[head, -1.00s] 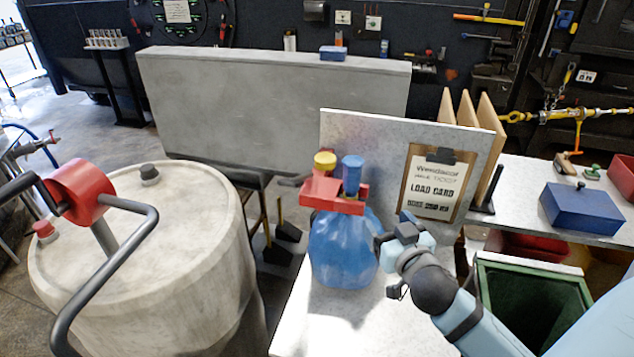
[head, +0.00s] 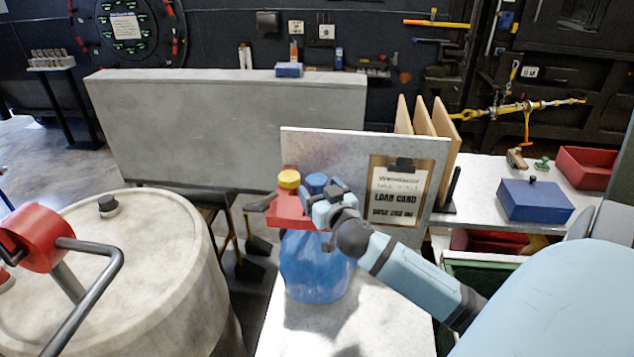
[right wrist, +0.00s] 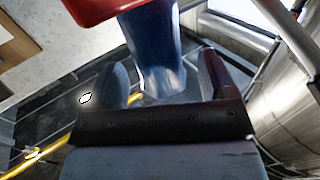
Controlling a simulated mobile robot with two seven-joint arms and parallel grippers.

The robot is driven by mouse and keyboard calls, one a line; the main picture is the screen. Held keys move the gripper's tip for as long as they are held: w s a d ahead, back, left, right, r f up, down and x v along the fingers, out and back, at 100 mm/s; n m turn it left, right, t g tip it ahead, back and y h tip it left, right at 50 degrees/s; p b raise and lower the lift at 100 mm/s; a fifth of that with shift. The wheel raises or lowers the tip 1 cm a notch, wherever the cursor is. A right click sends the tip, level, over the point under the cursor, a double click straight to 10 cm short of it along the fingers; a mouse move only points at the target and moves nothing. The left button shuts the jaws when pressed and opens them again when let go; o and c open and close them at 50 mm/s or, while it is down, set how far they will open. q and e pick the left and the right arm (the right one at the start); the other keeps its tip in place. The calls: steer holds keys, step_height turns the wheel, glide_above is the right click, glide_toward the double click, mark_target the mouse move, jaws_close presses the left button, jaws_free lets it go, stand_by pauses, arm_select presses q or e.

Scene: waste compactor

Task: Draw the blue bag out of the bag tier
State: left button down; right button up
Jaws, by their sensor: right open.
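The blue bag (head: 316,268) is a rounded, translucent bulge standing on the pale bench below the red bag tier (head: 289,212). A blue neck (head: 316,180) sticks up above the tier beside a yellow cap (head: 289,178). My right gripper (head: 322,200) is at the tier's right side, by the blue neck, and hides part of both. In the right wrist view the blue neck (right wrist: 150,45) comes down from the red tier (right wrist: 95,8) to between the open fingers (right wrist: 160,85). Whether a finger touches it I cannot tell. My left gripper is not in view.
A board with a load card (head: 395,190) stands close behind the tier. A big pale drum (head: 150,265) is at the left. A blue box (head: 535,199) and a red tray (head: 585,168) sit on the right-hand bench. The bench front is clear.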

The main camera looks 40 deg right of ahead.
steer(key=shift+x, duration=1)
steer(key=c, duration=1.4)
steer(key=shift+r, duration=0.1)
jaws_close()
